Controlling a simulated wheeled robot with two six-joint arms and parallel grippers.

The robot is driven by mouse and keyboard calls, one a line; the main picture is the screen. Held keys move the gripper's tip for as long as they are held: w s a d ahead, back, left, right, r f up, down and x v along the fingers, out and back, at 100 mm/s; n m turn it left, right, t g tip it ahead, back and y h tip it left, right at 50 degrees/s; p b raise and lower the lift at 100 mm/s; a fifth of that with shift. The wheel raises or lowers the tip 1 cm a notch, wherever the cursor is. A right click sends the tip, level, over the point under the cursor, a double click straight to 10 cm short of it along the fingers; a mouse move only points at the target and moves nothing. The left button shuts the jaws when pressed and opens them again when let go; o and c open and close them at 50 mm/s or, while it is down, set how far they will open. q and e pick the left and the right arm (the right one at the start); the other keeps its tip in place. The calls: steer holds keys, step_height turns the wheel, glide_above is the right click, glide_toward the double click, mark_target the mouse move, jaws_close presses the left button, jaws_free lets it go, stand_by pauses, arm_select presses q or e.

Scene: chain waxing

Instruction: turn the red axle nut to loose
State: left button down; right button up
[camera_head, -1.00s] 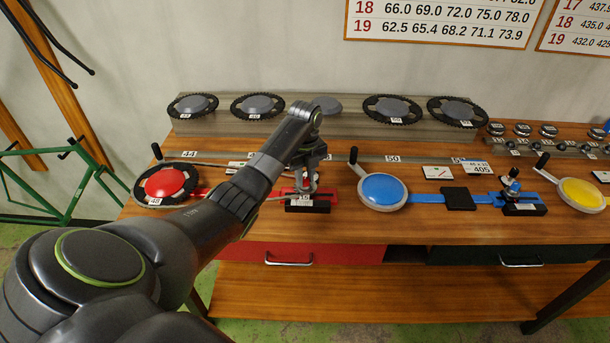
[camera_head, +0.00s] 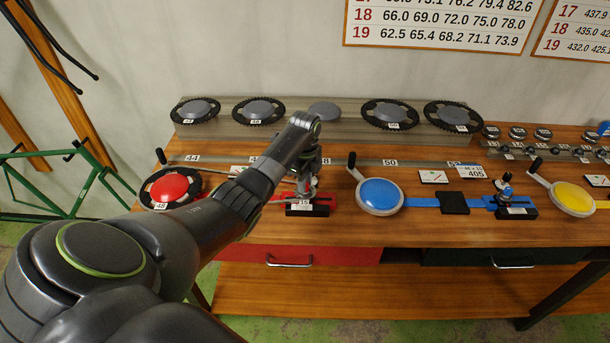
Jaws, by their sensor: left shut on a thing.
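The red rig stands at the left of the bench, with a red crank disc (camera_head: 169,188) and a chainring around it. At its right end is a red axle slide (camera_head: 322,197) on a black block labelled 15 (camera_head: 300,208). My left gripper (camera_head: 306,188) points down over this block and is shut at the axle there. The red axle nut is mostly hidden by the gripper and cannot be made out clearly. My left arm covers the middle of the red rig. My right gripper is not in view.
The blue rig has a blue disc (camera_head: 380,193), a black pad (camera_head: 453,203) and its own axle nut (camera_head: 504,184). A yellow disc (camera_head: 573,197) is at the right. Chainrings (camera_head: 390,114) stand on the rear rack. A red drawer (camera_head: 340,254) is below the bench top.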

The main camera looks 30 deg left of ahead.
arm_select(q)
steer(key=n+p, duration=0.1)
steer(key=n, duration=0.1)
steer(key=n+p, duration=0.1)
steer(key=shift+r+n, duration=0.2)
steer(key=shift+n, duration=0.2)
steer(key=n+p, duration=0.1)
steer(key=n, duration=0.1)
steer(key=shift+n, duration=0.4)
steer(key=n, duration=0.3)
steer(key=shift+f, duration=0.15)
steer(key=n, duration=0.4)
steer(key=shift+a+n, duration=0.1)
steer(key=shift+n, duration=0.5)
steer(key=c, duration=1.2)
jaws_free()
steer(key=shift+c, duration=0.2)
